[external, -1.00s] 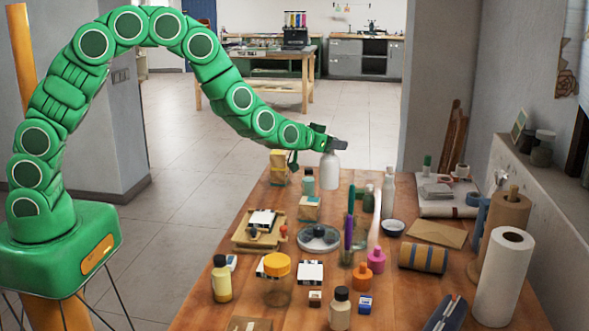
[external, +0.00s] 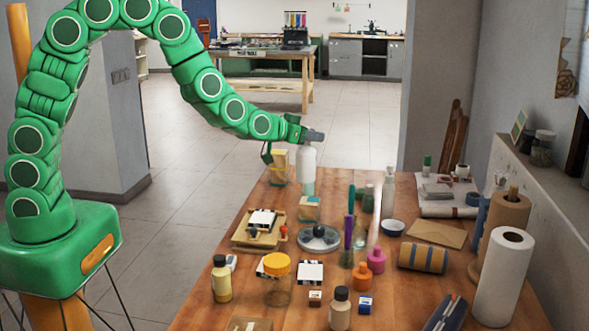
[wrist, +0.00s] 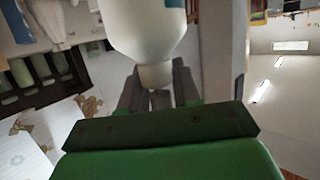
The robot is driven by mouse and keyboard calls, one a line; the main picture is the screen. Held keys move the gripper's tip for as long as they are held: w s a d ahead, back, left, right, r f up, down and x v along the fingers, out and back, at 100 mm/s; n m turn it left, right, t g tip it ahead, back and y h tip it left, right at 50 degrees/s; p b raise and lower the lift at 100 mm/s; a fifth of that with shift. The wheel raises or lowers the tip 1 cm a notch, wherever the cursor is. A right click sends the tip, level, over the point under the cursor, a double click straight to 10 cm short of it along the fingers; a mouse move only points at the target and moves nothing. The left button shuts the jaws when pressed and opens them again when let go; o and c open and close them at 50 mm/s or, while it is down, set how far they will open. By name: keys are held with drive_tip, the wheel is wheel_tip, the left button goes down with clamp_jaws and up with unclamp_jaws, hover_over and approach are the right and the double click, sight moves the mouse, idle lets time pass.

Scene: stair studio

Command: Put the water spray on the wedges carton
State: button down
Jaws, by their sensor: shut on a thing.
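In the wrist view the white bottle (wrist: 150,35) sits between the two grey fingers (wrist: 158,88). I cannot read which one is the wedges carton.
A wooden tray (external: 240,240), a round grey dish (external: 319,244) and several tall pens (external: 348,230) stand nearer. A paper towel roll (external: 503,278) is at the right.

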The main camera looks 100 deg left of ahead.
drive_tip(key=w+d+r, duration=0.1)
drive_tip(key=d+r, duration=0.3)
drive_tip(key=d, duration=1.1)
drive_tip(key=w+d+r, duration=0.1)
drive_tip(key=d+r, duration=0.3)
drive_tip(key=d, duration=1)
drive_tip(key=s+d+f, duration=0.2)
drive_tip(key=s+d, duration=1.6)
drive_tip(key=d, duration=0.5)
drive_tip(key=w+d+f, duration=0.3)
drive_tip(key=w+f, duration=0.9)
drive_tip(key=w, duration=0.1)
drive_tip(key=shift+f, duration=0.5)
